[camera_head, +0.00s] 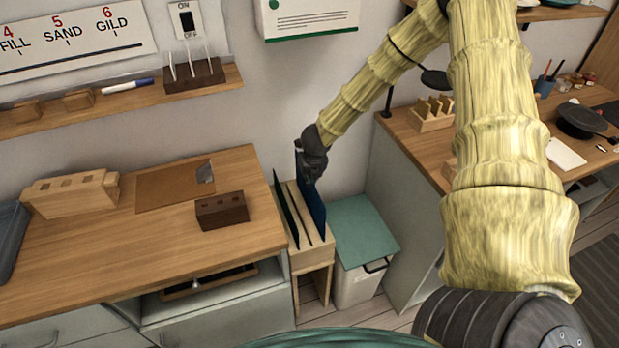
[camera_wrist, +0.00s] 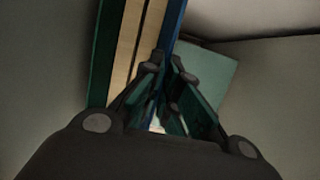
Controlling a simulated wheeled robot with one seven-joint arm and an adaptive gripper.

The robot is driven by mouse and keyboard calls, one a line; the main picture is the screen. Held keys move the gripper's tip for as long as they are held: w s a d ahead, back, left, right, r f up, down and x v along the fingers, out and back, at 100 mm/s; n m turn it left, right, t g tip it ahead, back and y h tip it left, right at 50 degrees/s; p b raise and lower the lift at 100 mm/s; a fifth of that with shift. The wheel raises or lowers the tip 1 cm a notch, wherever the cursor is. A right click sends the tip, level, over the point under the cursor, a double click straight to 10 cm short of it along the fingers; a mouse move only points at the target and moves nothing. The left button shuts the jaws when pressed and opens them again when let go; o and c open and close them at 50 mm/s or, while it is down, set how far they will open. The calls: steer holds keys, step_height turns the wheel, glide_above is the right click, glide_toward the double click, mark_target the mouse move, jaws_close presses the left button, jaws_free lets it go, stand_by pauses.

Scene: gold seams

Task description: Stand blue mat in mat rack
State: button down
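The blue mat (camera_head: 314,210) stands upright in the right part of the wooden mat rack (camera_head: 311,258), its lower edge down among the slats. My gripper (camera_head: 312,163) is at the mat's upper part and hides some of it. In the wrist view the fingertips (camera_wrist: 165,62) come close together at the edge of the blue mat (camera_wrist: 174,22) and look shut on it. The rack's pale slats (camera_wrist: 128,50) show to the left. How deep the mat sits is hard to see.
A green mat (camera_head: 286,215) stands in the rack's left part. A wooden workbench (camera_head: 110,245) is close on the left. A bin with a green lid (camera_head: 360,228) stands close on the right. The wall is right behind.

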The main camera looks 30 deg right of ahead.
steer(key=shift+f+b, duration=2.6)
steer(key=shift+f, duration=0.6)
stand_by(0.5)
steer(key=c, duration=1.6)
jaws_free()
steer(key=shift+o, duration=0.2)
steer(key=shift+p+v, duration=2.85)
steer(key=shift+v, duration=1.7)
step_height(320, 180, up, 6)
steer(key=p, duration=0.5)
glide_above(309, 190)
steer(key=s, duration=0.3)
steer(key=shift+w+a, duration=0.15)
steer(key=shift+a, duration=0.15)
